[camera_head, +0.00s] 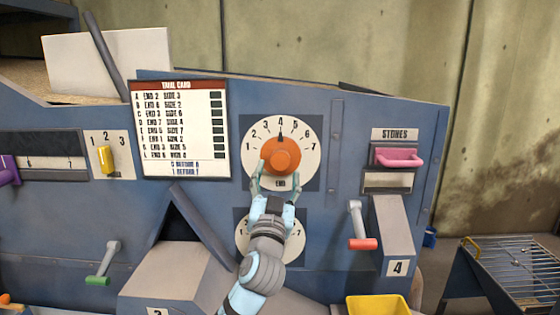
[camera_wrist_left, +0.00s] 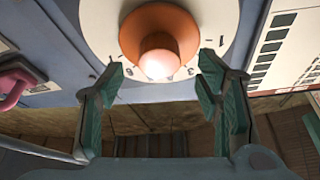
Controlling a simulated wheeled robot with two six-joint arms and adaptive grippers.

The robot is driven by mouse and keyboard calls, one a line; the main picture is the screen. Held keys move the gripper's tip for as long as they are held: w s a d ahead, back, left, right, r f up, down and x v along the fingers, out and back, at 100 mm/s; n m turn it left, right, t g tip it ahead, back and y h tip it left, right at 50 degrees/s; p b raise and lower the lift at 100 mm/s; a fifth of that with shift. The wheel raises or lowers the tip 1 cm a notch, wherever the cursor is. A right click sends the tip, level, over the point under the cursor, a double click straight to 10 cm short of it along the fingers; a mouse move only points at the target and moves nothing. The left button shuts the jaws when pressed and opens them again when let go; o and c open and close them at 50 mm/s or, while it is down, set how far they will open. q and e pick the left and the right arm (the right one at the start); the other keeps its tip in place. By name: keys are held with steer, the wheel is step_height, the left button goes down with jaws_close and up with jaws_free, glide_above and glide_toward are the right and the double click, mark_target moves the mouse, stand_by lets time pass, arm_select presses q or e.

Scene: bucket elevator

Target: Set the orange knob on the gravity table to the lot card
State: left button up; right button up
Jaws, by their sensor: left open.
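The orange knob (camera_head: 281,155) sits on a white dial marked 1 to 7 (camera_head: 256,176), with "END" below it. A small dark mark shows at the knob's top, under the 4. My left gripper (camera_head: 275,184) is open just below the knob, fingers pointing up at it. In the left wrist view the knob (camera_wrist_left: 160,40) lies ahead between the spread fingertips (camera_wrist_left: 163,70); I cannot tell whether they touch it. The card (camera_head: 178,128) hangs left of the dial, with lettered END and SIDE rows, mostly too small to read. My right gripper is out of view.
A second dial (camera_head: 243,243) is partly hidden behind my left arm. A yellow slider (camera_head: 105,159), a pink "STONES" handle (camera_head: 399,158), a red-handled lever (camera_head: 361,244) and a green-handled lever (camera_head: 98,280) project from the panel. A yellow bin (camera_head: 378,305) stands below.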

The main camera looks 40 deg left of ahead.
mark_target(281, 165)
arm_select(q)
steer(key=x, duration=0.4)
steer(key=shift+w+r+p, duration=0.1)
steer(key=shift+w+p, duration=0.15)
steer(key=shift+p, duration=0.1)
steer(key=shift+s, duration=0.1)
steer(key=c, duration=1.2)
steer(key=shift+o, duration=0.2)
steer(key=n+y+b, duration=0.1)
steer(key=n+b, duration=0.1)
steer(key=b, duration=0.1)
steer(key=n+g+y+b, duration=0.1)
steer(key=n+b, duration=0.1)
steer(key=b, duration=0.1)
steer(key=f+n+g+b, duration=0.1)
steer(key=n+b, duration=0.1)
steer(key=b, duration=0.1)
steer(key=shift+d+n+y, duration=0.1)
steer(key=shift+n+y, duration=0.3)
steer(key=shift+w+r+n+b, duration=0.2)
steer(key=shift+n+b, duration=0.1)
steer(key=shift+b, duration=0.05)
steer(key=shift+r, duration=0.2)
steer(key=o, duration=1.2)
steer(key=shift+c, duration=0.2)
